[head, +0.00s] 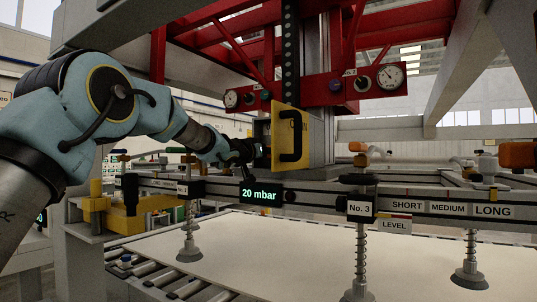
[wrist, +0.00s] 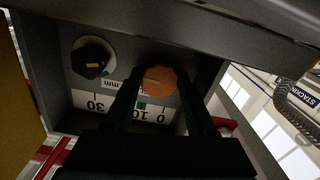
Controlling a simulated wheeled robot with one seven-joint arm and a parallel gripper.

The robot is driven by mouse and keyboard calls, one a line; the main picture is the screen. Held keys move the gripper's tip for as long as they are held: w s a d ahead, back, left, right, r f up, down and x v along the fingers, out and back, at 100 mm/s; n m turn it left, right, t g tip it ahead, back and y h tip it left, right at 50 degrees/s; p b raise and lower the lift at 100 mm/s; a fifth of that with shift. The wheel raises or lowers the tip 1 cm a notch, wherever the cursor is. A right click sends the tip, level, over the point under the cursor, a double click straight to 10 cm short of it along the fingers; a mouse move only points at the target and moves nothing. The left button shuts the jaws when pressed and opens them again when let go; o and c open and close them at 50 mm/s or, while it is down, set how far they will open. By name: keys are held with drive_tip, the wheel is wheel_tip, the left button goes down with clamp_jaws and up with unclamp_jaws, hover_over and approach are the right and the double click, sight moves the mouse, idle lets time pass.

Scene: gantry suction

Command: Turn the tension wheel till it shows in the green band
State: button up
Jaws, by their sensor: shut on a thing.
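The orange wheel (wrist: 159,79) sits inside a grey box and carries a short pale mark. I take it to be the tension wheel. My gripper (wrist: 161,86) has one dark finger on each side of it and is shut on it. Below lies a white scale (wrist: 97,101) with 30, 10 and 0 readable, partly hidden by my fingers. A small green patch (wrist: 141,104) shows between the fingers; I cannot make out a pointer. In the head view my gripper (head: 246,151) is at the box's left side, and the wheel is hidden there.
A black knob (wrist: 90,60) on a white disc is left of the wheel. The yellow door (head: 285,117) with a black handle stands beside the box. Below are a 20 mbar display (head: 260,195), a grey beam (head: 430,207) with suction cups, and a pale sheet (head: 290,262).

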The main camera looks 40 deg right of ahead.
drive_tip(key=m, duration=0.8)
drive_tip(key=shift+b, duration=0.35)
drive_tip(key=m, duration=0.3)
drive_tip(key=shift+m+b, duration=0.3)
drive_tip(key=shift+b, duration=0.1)
drive_tip(key=shift+m+b, duration=0.4)
drive_tip(key=shift+m, duration=1.4)
drive_tip(key=o, duration=1.1)
